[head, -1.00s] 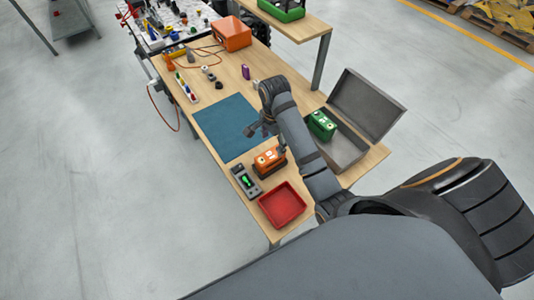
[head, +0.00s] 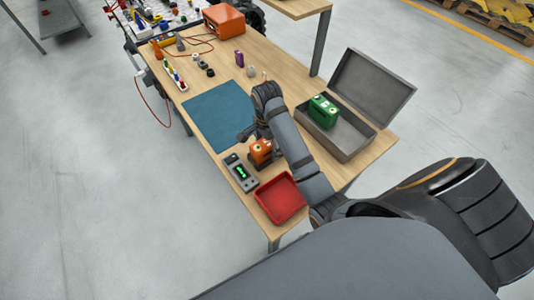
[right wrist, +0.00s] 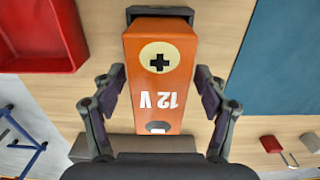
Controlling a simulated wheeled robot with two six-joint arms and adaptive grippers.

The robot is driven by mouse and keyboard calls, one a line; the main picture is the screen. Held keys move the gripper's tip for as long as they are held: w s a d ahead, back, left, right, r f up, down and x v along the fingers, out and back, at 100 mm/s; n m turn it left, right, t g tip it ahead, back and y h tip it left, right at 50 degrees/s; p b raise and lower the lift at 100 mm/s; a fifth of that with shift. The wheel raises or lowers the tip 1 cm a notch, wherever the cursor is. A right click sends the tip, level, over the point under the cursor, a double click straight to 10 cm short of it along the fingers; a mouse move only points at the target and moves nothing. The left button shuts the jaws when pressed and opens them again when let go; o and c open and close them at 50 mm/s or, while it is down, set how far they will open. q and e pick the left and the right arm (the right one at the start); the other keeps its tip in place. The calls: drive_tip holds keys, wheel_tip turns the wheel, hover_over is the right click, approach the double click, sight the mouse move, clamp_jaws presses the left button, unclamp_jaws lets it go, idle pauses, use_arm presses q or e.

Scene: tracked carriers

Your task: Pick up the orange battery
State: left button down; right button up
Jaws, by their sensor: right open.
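The orange battery (head: 260,151) stands on the wooden table between the blue mat and the red tray, partly hidden by my right arm in the head view. In the right wrist view the battery (right wrist: 160,75) shows a plus sign and "12 V" on its face. My right gripper (right wrist: 161,88) is open, with one finger on each side of the battery. A small gap shows between each finger and the battery's sides. In the head view my right gripper (head: 258,135) is at the battery, its fingers mostly hidden. My left gripper is not in view.
A grey device with a green display (head: 241,173) stands left of the battery. The red tray (head: 281,198) is just in front. A blue mat (head: 220,115) lies behind. An open grey case (head: 345,141) holds a green battery (head: 323,111) to the right.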

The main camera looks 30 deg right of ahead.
drive_tip(key=shift+r, duration=0.1)
clamp_jaws()
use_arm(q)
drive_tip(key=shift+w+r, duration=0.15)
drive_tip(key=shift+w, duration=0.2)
use_arm(e)
drive_tip(key=shift+r, duration=0.1)
